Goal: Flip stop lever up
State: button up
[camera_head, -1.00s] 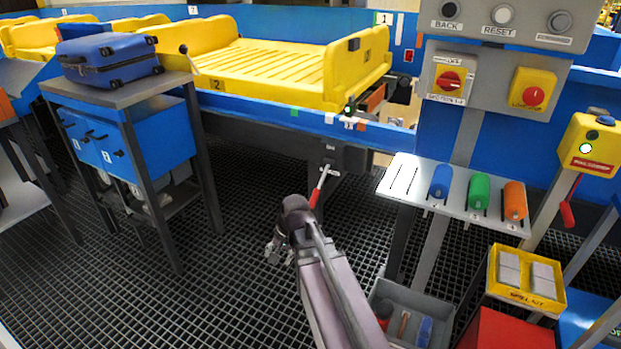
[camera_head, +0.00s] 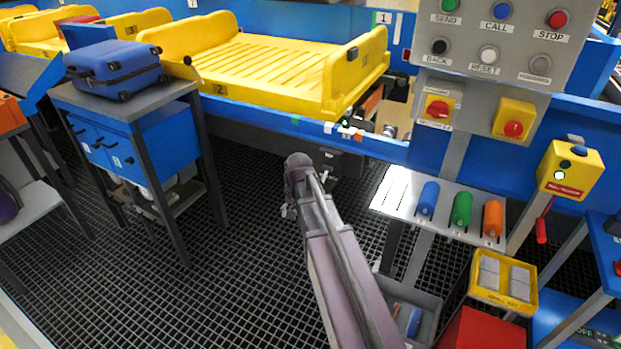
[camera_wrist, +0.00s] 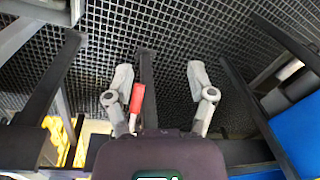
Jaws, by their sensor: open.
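The stop lever shows in the wrist view as a red handle (camera_wrist: 137,97) on a thin pale rod. It lies between the spread fingers of my gripper (camera_wrist: 160,75), close to the left finger. I cannot tell whether they touch. In the head view my gripper (camera_head: 288,211) hangs low in front of the conveyor, partly hidden by my own wrist. The lever's dark mounting box (camera_head: 345,162) shows under the conveyor edge, just behind my arm. The red handle is hidden there by my arm. My gripper is open and empty.
A yellow tray (camera_head: 345,75) rests on the blue conveyor above. A blue suitcase (camera_head: 115,68) lies on a stand at left. A shelf (camera_head: 398,195) with coloured cylinders and a button panel (camera_head: 490,45) stand at right. The grated floor below is open.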

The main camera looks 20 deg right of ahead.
jog(key=w+d+r+m+t+p, duration=0.1)
jog(key=w+d+r+m+p, duration=0.4)
jog(key=w+d+r+p, duration=0.4)
jog(key=d+r, duration=0.2)
jog(key=d, duration=0.1)
jog(key=shift+d+y+p, duration=0.2)
jog(key=shift+y+p, duration=0.1)
jog(key=shift+f, duration=0.1)
notch_tip(320, 180, down, 13)
jog(key=w+a+b, duration=0.1)
jog(key=w+b, duration=0.1)
jog(key=b, duration=1.1)
jog(key=shift+a+b, duration=0.3)
jog(key=shift+a, duration=0.05)
jog(key=shift+w+f, duration=0.1)
grip_shut()
